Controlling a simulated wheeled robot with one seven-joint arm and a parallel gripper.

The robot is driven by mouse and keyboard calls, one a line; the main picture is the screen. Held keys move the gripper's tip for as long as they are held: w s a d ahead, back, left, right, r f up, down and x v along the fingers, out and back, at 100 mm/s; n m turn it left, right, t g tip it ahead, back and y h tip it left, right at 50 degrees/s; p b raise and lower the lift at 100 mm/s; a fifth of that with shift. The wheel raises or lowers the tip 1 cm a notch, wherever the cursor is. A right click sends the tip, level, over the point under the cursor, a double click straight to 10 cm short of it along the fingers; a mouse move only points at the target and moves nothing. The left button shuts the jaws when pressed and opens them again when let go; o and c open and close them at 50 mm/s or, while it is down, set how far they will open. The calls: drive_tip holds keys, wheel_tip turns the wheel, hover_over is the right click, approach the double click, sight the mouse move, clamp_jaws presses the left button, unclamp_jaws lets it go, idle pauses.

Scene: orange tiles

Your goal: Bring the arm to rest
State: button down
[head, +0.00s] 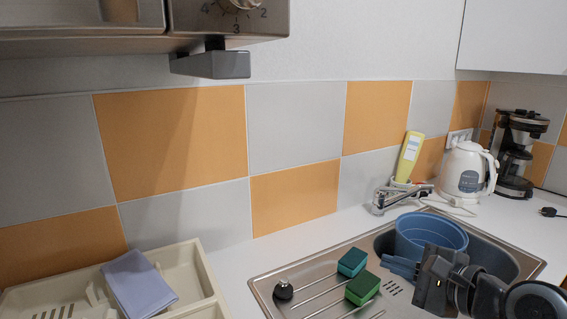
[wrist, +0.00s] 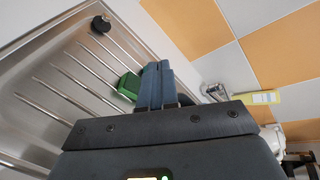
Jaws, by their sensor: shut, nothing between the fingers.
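My gripper (head: 399,266) is over the metal sink unit, at the right edge of its drainboard and in front of the blue tub. In the wrist view its two blue-grey fingers (wrist: 157,84) are together, with nothing held between them. My arm reaches in from the lower right of the head view. The green sponge (head: 362,288) lies on the drainboard just left of the gripper, and in the wrist view the green sponge (wrist: 129,85) shows beside the fingers.
A teal sponge (head: 352,262) and black plug (head: 284,290) are on the drainboard (head: 318,275). The blue tub (head: 430,232) is in the basin, near the faucet (head: 384,200). A yellow bottle (head: 410,157), white kettle (head: 466,171) and coffee maker (head: 517,155) stand behind. A cream tray (head: 196,270) holds a cloth (head: 138,283).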

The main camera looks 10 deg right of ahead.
drive_tip(key=s+a+f+t+h, duration=0.1)
drive_tip(key=s+a+t+h, duration=0.2)
drive_tip(key=a, duration=0.5)
drive_tip(key=s+a+f+n+h, duration=0.2)
drive_tip(key=s+f, duration=0.2)
drive_tip(key=s, duration=0.4)
drive_tip(key=s+a+f+n+h, duration=0.15)
drive_tip(key=s+f, duration=0.25)
drive_tip(key=s, duration=0.4)
drive_tip(key=s+d+r+n, duration=0.1)
drive_tip(key=s+d+n, duration=0.2)
drive_tip(key=s+n, duration=0.5)
drive_tip(key=s+d+n+g+b, duration=0.1)
drive_tip(key=s+d+n, duration=0.2)
drive_tip(key=s+n, duration=0.5)
drive_tip(key=s+y, duration=0.1)
drive_tip(key=s, duration=0.4)
drive_tip(key=shift+s+d+r, duration=0.3)
drive_tip(key=shift+d+r, duration=0.05)
drive_tip(key=shift+d, duration=0.05)
drive_tip(key=shift+s+d, duration=0.1)
